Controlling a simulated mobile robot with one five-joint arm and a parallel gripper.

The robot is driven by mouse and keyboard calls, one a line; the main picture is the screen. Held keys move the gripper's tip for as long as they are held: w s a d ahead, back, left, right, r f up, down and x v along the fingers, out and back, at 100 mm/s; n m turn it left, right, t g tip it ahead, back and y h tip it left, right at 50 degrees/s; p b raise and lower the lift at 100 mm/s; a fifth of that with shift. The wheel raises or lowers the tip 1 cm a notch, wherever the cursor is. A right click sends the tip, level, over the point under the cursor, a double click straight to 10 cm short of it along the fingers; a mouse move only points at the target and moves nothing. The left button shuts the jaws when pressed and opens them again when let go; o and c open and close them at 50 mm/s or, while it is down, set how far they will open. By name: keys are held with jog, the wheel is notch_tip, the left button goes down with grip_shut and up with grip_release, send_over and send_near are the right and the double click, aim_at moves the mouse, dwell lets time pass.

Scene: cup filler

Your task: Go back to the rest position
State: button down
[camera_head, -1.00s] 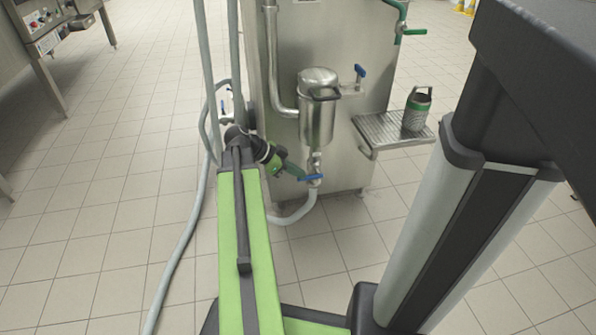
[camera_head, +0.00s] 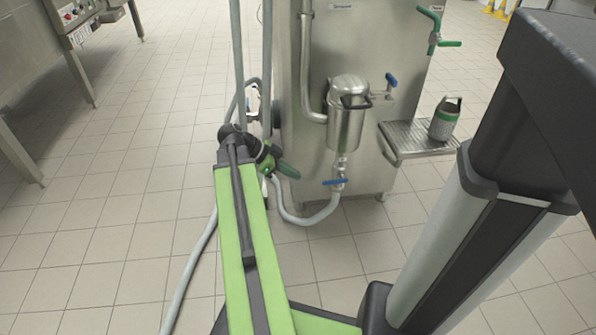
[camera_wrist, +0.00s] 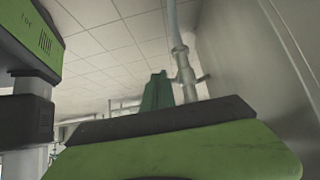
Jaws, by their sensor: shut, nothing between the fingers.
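My gripper (camera_head: 288,170) is at the end of my green arm, with its green fingers shut and empty. It is low in front of the steel machine (camera_head: 385,60), left of the blue lower valve handle (camera_head: 335,182), with a visible gap between them. In the wrist view the green fingers (camera_wrist: 157,92) point upward, and a steel pipe with a valve (camera_wrist: 183,68) shows just right of them. The steel vessel (camera_head: 345,125) hangs on the machine front above the lower valve.
A grey-green container (camera_head: 445,120) stands on a steel shelf (camera_head: 400,135) at the machine's right. A grey hose (camera_head: 200,255) runs along the floor left of my arm. A steel table (camera_head: 85,25) stands at the far left. Tiled floor (camera_head: 110,190) between is clear.

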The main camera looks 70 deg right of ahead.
jog(key=shift+w, duration=0.1)
jog(key=w+a+r+n+t+h+p, duration=0.1)
jog(key=w+a+r+n+t+p, duration=0.2)
jog(key=w+a, duration=1)
jog(key=w+a+n+t+h+p, duration=0.25)
jog(key=w+a+n, duration=0.4)
jog(key=w, duration=1.05)
jog(key=w+a+f+n+t+y+p, duration=0.15)
jog(key=w+a+n+y, duration=0.25)
jog(key=a+n, duration=1.05)
jog(key=w+a+n+t+y+p, duration=0.1)
jog(key=w+a+n+y+p, duration=0.35)
jog(key=a, duration=1.75)
notch_tip(320, 180, up, 38)
jog(key=n+h+p, duration=0.1)
jog(key=n+p, duration=0.1)
jog(key=p, duration=3.3)
jog(key=shift+d, duration=0.25)
jog(key=shift+r+n, duration=0.1)
jog(key=shift+n, duration=0.15)
